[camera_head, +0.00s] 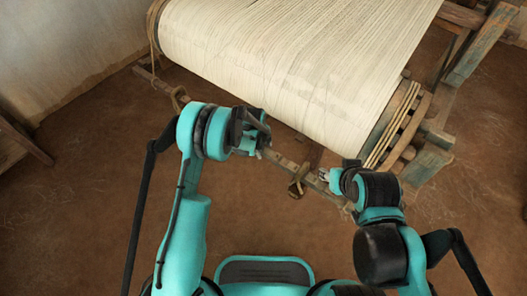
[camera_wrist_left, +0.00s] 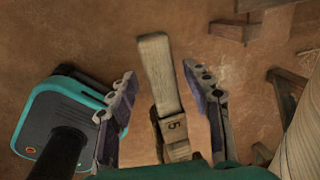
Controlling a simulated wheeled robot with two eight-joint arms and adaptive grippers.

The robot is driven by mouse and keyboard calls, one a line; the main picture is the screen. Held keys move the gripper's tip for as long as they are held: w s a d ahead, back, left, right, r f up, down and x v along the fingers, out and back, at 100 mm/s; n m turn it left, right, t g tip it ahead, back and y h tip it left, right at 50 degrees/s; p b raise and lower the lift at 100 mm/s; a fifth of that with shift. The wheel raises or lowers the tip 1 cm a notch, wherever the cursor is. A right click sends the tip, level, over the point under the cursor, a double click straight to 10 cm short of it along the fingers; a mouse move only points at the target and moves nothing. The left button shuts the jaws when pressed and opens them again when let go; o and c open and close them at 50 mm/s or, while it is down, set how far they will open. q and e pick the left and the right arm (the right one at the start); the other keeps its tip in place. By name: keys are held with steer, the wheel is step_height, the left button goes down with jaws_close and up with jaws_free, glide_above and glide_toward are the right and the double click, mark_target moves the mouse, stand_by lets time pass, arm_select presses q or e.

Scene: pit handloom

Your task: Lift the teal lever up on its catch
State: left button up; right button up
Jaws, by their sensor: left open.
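No lever clearly coloured teal shows. My left gripper (camera_head: 262,150) hangs over the wooden rail in front of the loom and hides part of it. In the left wrist view the left gripper (camera_wrist_left: 162,95) is open, with a pale worn wooden bar (camera_wrist_left: 156,70) standing between its fingers and no visible contact. The bar's lower end meets a wooden block (camera_wrist_left: 177,148) marked "5". I cannot tell whether this bar is the lever. My right gripper (camera_head: 326,177) is near the rail's right part, mostly hidden by its own wrist; its jaws are unclear.
The loom's broad roll of cream warp (camera_head: 290,55) lies just beyond the grippers, with a slatted wooden wheel (camera_head: 400,125) at its right end. The long wooden rail (camera_head: 280,162) carries a brownish loop (camera_head: 298,182). The brown floor (camera_head: 80,200) at left is clear.

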arm_select(q)
steer(key=shift+f, duration=0.45)
jaws_close()
steer(key=shift+t+y, duration=0.5)
steer(key=shift+y, duration=0.1)
steer(key=p+v, duration=0.1)
steer(key=v, duration=0.1)
steer(key=w+p+v, duration=0.1)
steer(key=v, duration=0.2)
steer(key=p+v, duration=0.1)
steer(key=v, duration=0.2)
steer(key=shift+w+d+r, duration=0.1)
steer(key=shift+w+d, duration=0.15)
steer(key=shift+d, duration=0.15)
jaws_free()
